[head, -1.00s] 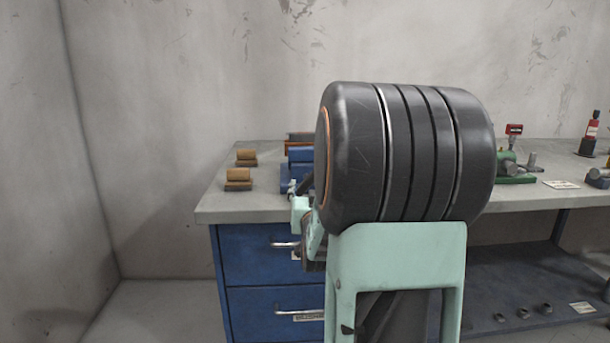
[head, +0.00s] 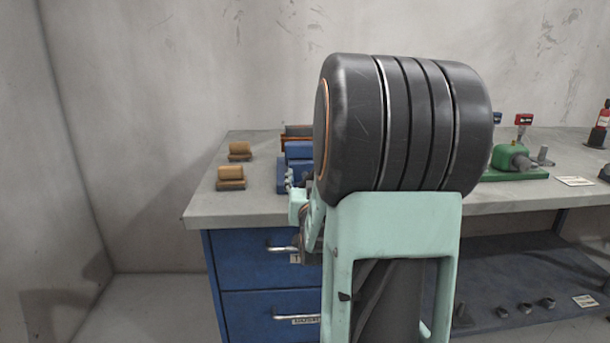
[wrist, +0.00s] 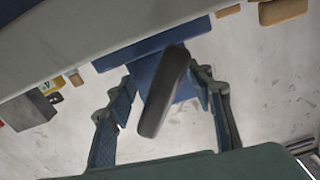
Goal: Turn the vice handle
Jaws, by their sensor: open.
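The blue vice (head: 296,172) stands on the workbench in the head view, partly hidden behind my large dark arm link. In the wrist view the blue vice body (wrist: 155,48) shows with a dark, elongated handle (wrist: 166,92) in front of it. My gripper (wrist: 165,88) is open, with one finger left and one right of the handle. The handle lies between the fingers in the picture, with visible gaps on both sides. Whether it is within their reach in depth, I cannot tell.
The grey workbench top (head: 240,207) has blue drawers (head: 250,260) below. Two brown blocks (head: 231,180) sit left of the vice. A green device (head: 513,160) and a red bottle (head: 599,124) stand to the right. A lower shelf (head: 540,275) holds small parts.

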